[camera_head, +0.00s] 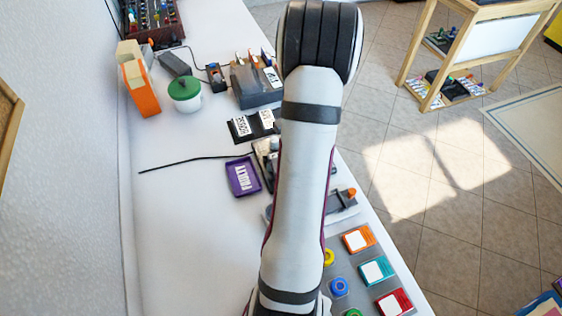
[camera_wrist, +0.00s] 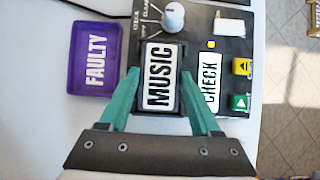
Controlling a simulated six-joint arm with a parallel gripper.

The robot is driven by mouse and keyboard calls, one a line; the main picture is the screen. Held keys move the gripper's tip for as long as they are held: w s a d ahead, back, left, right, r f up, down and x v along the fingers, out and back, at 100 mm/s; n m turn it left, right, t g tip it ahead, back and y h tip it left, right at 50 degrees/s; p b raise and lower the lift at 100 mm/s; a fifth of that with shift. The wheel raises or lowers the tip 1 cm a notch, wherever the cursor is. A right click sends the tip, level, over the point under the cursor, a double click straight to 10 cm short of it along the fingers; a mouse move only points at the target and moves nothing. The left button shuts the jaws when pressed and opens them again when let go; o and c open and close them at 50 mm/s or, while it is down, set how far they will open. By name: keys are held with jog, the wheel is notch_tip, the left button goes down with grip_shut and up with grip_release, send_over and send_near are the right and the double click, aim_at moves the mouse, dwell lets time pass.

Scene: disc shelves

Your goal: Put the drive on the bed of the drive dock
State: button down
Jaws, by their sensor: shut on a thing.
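In the wrist view, my gripper (camera_wrist: 159,76) has its green fingers shut on the sides of a dark drive with a white MUSIC label (camera_wrist: 160,82). The drive is over the black drive dock (camera_wrist: 215,20); I cannot tell whether it touches the bed or hangs just above it. The bed is hidden under the drive. In the head view, my arm hides the gripper, the drive and most of the dock (camera_head: 262,150).
A purple FAULTY tray (camera_wrist: 77,54) lies left of the dock, also in the head view (camera_head: 234,187). The table (camera_head: 180,230) at left is clear apart from a cable.

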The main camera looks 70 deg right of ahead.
jog(key=shift+f, duration=0.15)
jog(key=shift+c, duration=0.5)
grip_release()
